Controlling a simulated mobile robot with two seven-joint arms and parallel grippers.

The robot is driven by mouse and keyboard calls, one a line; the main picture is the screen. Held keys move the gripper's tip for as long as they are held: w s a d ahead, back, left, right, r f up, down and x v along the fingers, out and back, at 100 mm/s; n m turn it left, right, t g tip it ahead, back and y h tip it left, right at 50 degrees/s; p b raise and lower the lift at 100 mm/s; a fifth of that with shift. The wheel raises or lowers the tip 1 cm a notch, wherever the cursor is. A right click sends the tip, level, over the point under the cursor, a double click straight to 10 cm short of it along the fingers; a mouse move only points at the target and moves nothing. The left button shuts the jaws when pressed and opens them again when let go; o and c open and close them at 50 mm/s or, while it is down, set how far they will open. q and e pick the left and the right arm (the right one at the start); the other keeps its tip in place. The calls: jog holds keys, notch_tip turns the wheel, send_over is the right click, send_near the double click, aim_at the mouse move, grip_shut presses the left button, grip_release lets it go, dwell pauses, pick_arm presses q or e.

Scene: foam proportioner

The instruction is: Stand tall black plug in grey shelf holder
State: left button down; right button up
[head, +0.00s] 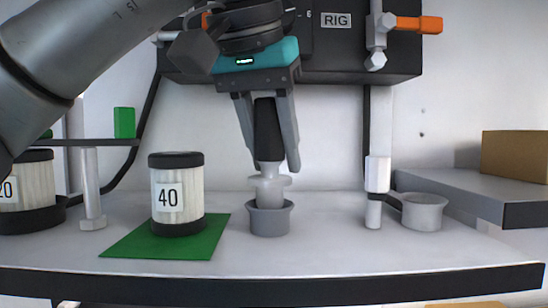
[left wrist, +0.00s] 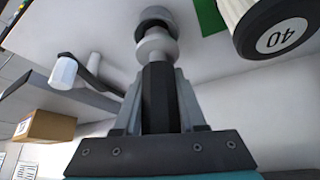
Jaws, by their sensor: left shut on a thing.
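My left gripper (head: 268,160) comes down from above and is shut on the tall black plug (head: 268,130), which it holds upright. The plug also shows between the fingers in the left wrist view (left wrist: 159,95). Its grey flanged lower end (head: 270,183) is directly over the grey shelf holder (head: 270,221), a short cup with a rim. The lower tip reaches the holder's mouth; I cannot tell how deep it sits. In the left wrist view the flange partly covers the holder (left wrist: 155,14). My right gripper is not in view.
A canister labelled 40 (head: 177,195) stands on a green mat (head: 125,243) left of the holder. Another grey cup (head: 424,211) and a white-topped vertical pipe (head: 377,175) stand to the right. A raised grey shelf with a cardboard box (head: 515,156) is far right.

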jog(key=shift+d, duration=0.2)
pick_arm(q)
jog(key=shift+f, duration=0.1)
jog(key=shift+f, duration=0.15)
jog(key=shift+c, duration=2.4)
grip_release()
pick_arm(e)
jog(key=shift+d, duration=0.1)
pick_arm(q)
jog(key=p+v, duration=0.2)
jog(key=v, duration=1)
jog(key=shift+r, duration=0.2)
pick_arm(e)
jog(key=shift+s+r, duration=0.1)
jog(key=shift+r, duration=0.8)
